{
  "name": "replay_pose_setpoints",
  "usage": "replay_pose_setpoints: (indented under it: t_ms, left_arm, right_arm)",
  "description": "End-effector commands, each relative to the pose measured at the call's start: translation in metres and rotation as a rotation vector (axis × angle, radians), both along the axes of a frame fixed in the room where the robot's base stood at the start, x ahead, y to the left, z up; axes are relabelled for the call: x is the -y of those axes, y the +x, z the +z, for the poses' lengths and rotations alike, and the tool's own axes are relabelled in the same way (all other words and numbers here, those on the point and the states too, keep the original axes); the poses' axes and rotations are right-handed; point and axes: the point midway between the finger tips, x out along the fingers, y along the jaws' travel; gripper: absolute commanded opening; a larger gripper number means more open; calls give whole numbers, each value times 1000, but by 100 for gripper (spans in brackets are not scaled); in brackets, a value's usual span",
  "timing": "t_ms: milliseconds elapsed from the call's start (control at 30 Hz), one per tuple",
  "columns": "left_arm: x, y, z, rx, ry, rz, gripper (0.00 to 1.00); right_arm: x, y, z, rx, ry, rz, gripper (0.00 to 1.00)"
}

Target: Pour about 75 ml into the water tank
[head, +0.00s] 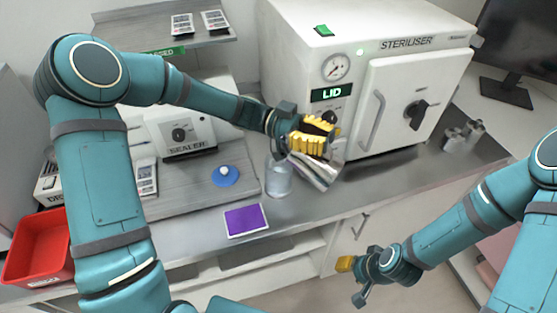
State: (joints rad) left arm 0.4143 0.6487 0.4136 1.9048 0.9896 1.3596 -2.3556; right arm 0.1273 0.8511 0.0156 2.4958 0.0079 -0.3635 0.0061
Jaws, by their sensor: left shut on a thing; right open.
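My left gripper (315,140), with yellow finger pads, is in front of the steriliser's left side. It is shut on a pale, tilted thing with greenish and purple bands (318,174), partly hidden by the fingers; I cannot tell its exact shape. A clear round container (279,180) stands on the counter just left of and below the held thing. No label shows on it, and I cannot tell its water level or whether it is the water tank. My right gripper (352,281) is open and empty, low in front of the cabinet.
A blue disc with a white knob (225,175) and a purple pad (246,220) lie left of the container. A sealer (183,137), a red bin (40,250) and small metal pots (462,136) stand around.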

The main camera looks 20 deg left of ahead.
Motion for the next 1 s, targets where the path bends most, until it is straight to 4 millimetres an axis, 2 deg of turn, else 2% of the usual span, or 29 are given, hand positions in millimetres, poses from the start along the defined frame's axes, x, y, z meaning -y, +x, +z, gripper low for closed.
replay_pose_setpoints:
  t_ms: [1000]
  left_arm:
    - [-10, 3, 4, -15, -55, 1, 0]
  right_arm:
    - [0, -2, -5, -4, 1, 4, 44]
